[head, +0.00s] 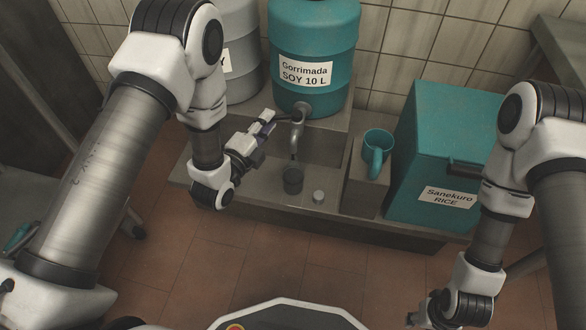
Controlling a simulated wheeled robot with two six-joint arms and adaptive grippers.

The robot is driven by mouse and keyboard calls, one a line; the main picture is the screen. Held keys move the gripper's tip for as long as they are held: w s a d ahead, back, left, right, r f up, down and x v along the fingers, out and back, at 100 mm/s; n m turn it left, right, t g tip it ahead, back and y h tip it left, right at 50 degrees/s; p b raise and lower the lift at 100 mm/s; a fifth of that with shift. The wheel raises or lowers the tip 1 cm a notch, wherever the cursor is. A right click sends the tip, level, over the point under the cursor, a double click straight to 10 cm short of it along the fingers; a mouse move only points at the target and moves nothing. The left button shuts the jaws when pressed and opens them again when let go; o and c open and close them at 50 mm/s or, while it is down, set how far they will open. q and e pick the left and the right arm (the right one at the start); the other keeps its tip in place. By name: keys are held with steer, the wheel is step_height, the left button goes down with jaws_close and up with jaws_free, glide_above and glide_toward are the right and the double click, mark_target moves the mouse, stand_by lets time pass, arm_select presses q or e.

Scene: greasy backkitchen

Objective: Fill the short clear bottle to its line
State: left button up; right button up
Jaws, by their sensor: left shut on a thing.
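The short bottle (292,181) stands upright on the low steel ledge, under the spout of the tap (297,128). It looks dark, and its line and exact fill level are too small to make out. A short dark streak shows at the spout's lower end; I cannot tell whether liquid is running. The tap belongs to the teal drum (315,45) labelled "Gorrimada SOY 10 L". My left gripper (268,122) is shut on the tap's dark lever, left of the spout. My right gripper (422,312) hangs low at the bottom right, away from the bottle; its fingers are unclear.
A small pale cap (319,196) lies right of the bottle. A teal mug (377,150) stands on a raised block beside the teal rice bin (440,160). A grey drum (238,60) stands behind my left arm. The tiled floor in front is clear.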

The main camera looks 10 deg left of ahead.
arm_select(q)
steer(key=shift+w+a, duration=0.25)
steer(key=shift+w, duration=0.85)
steer(key=shift+w, duration=0.65)
steer(key=o, duration=1)
